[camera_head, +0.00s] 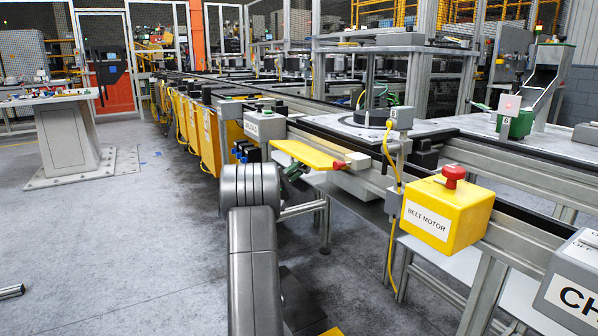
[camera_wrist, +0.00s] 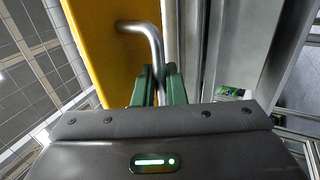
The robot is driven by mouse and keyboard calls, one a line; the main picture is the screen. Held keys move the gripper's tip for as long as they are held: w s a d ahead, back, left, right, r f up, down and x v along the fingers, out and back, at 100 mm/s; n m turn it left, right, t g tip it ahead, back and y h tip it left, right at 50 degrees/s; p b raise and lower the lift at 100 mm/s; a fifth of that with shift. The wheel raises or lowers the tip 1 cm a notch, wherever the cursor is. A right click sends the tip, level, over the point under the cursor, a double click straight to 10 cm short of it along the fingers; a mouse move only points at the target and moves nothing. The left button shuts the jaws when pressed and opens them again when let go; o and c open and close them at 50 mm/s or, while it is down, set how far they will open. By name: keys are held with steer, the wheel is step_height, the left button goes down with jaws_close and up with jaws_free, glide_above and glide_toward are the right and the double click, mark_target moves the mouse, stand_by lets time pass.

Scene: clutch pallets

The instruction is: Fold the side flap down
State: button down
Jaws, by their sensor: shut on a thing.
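The side flap (camera_head: 306,154) is a flat yellow panel standing out from the side of the conveyor, roughly level in the head view. In the wrist view the yellow panel (camera_wrist: 98,45) fills the upper left, with a bent metal handle (camera_wrist: 148,32) on it. My gripper (camera_wrist: 158,82) has its green fingers shut on the handle's straight end. In the head view my gripper (camera_head: 293,170) is just below the flap's left part, mostly hidden by my grey arm and the flap.
A yellow belt motor box (camera_head: 437,212) with a red button sits to the right on the conveyor rail. A grey post with a yellow cable (camera_head: 389,160) stands nearer the flap. A red-tipped block (camera_head: 349,162) is at the flap's right end. The floor (camera_head: 120,240) on the left is open.

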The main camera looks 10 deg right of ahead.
steer(key=shift+d+f, duration=0.15)
steer(key=shift+f, duration=0.15)
stand_by(0.4)
steer(key=c, duration=1.6)
jaws_free()
steer(key=p+v, duration=0.2)
steer(key=v, duration=1.1)
steer(key=shift+a+f, duration=0.2)
steer(key=shift+a, duration=0.15)
steer(key=shift+d, duration=0.1)
steer(key=shift+b+x, duration=1.15)
steer(key=shift+x, duration=5.65)
